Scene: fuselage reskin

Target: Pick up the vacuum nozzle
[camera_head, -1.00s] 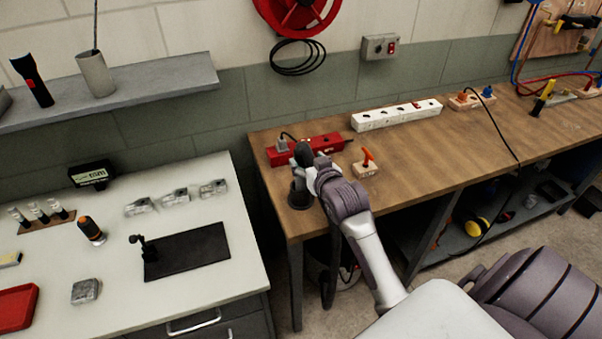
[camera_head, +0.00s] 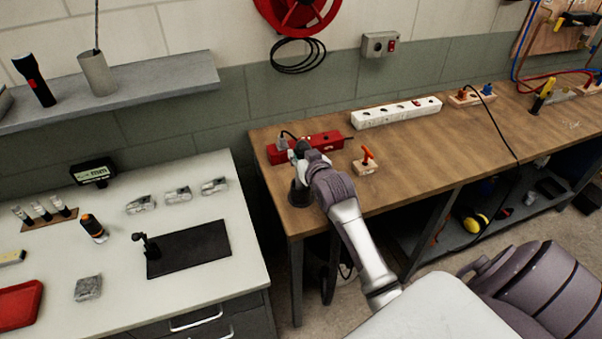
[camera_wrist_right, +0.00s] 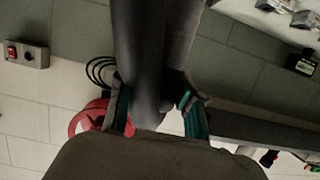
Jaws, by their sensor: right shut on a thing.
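The vacuum nozzle (camera_head: 299,193) is a dark, flared piece at the left end of the wooden bench, below my right gripper (camera_head: 298,153). My own wrist hides part of it, and I cannot tell whether its lower end touches the bench. In the right wrist view the nozzle (camera_wrist_right: 152,50) is a long dark grey body running up between the two green-padded fingers of my right gripper (camera_wrist_right: 156,108). The fingers are closed on its sides. My left gripper is not in view.
A red power strip (camera_head: 318,146) lies just behind my right gripper. A small block with an orange lever (camera_head: 366,163) stands to its right, and a white power strip (camera_head: 396,112) farther back. The white table (camera_head: 120,275) at left is separated from the wooden bench (camera_head: 430,155) by a gap.

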